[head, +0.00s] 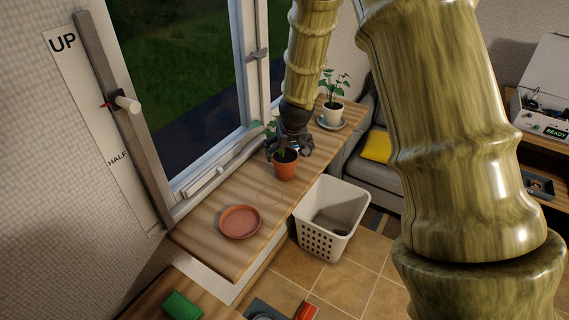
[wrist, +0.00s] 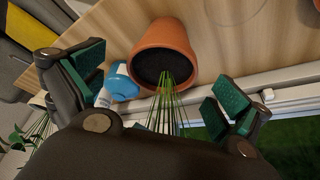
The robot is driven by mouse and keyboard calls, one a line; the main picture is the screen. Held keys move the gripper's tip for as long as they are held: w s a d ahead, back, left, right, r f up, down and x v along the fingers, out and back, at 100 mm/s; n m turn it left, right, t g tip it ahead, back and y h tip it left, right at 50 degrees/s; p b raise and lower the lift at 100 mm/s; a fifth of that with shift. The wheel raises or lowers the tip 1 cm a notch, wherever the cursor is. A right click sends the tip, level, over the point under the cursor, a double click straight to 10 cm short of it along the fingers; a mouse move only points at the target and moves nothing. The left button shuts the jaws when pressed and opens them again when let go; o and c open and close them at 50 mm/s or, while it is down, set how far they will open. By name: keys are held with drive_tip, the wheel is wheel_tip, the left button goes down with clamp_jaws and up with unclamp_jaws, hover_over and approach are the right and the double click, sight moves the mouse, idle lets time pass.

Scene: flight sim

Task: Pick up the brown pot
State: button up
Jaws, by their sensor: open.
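The brown pot (head: 285,170) is terracotta with a green plant and stands on the wooden sill counter. In the wrist view the pot (wrist: 166,36) shows its rim, dark soil and thin green stems, and lies between my spread fingers. My gripper (head: 291,145) is open at the pot's plant in the head view. In the wrist view my gripper (wrist: 160,76) has green pads, with visible gaps between them and the pot. My gripper hides part of the plant in the head view.
An empty terracotta saucer (head: 240,222) lies nearer on the counter (head: 208,238). A white pot (head: 332,113) with a plant stands behind on a blue saucer. A blue and white object (wrist: 119,82) is close beside the brown pot. The window is left; a white basket (head: 338,205) stands right.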

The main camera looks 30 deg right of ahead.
sight(285, 156)
drive_tip(key=shift+w+p+x, duration=0.25)
drive_tip(key=shift+p+x, duration=0.75)
drive_tip(key=shift+x, duration=0.85)
drive_tip(key=shift+w+f, duration=0.25)
drive_tip(key=shift+f, duration=0.35)
drive_tip(key=shift+a, duration=0.1)
drive_tip(key=c, duration=1.4)
